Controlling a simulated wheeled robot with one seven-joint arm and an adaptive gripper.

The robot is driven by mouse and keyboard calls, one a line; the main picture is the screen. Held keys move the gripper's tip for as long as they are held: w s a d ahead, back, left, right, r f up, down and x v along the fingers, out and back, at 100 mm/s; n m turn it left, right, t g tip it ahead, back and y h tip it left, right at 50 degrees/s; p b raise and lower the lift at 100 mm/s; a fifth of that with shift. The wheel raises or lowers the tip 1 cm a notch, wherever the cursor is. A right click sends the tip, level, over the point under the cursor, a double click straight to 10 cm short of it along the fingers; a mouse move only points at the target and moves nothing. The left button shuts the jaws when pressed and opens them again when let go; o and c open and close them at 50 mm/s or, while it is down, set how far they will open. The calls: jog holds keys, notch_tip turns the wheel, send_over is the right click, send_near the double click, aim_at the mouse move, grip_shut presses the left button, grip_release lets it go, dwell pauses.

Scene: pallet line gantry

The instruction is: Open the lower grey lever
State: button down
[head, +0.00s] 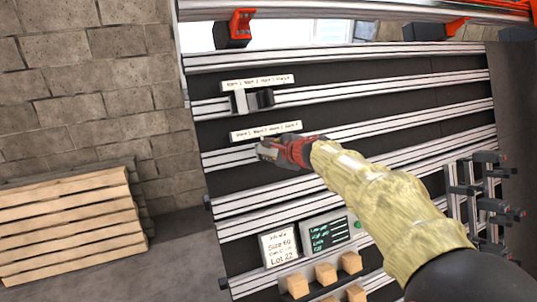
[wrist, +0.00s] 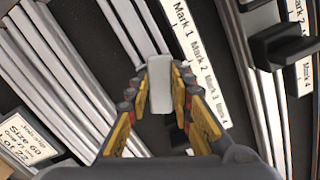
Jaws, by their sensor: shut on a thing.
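The lower grey lever (wrist: 160,88) shows in the wrist view as a pale grey block between my fingertips. My gripper (wrist: 161,72) is shut on it, with one finger on each side. The lever lies beside a white label strip (wrist: 199,62) reading Mark 1 to Mark 4, roughly level with Mark 2 and Mark 3. In the head view my gripper (head: 268,151) is at the rail just below the lower label strip (head: 265,131) and hides most of the lever. The lever's base is hidden.
An upper lever with a black block (head: 261,99) sits above, under its own label strip (head: 257,83). Below are a Lot 22 sign (head: 279,246), a green-text display (head: 327,233) and wooden blocks (head: 326,273). Black fittings (head: 480,190) stand at right. Stacked planks (head: 70,225) lie at left.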

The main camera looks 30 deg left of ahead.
jog(key=shift+f+n, duration=0.1)
jog(key=shift+n, duration=0.5)
jog(key=c, duration=1.6)
grip_release()
jog(key=shift+o, duration=0.2)
jog(key=v, duration=1.2)
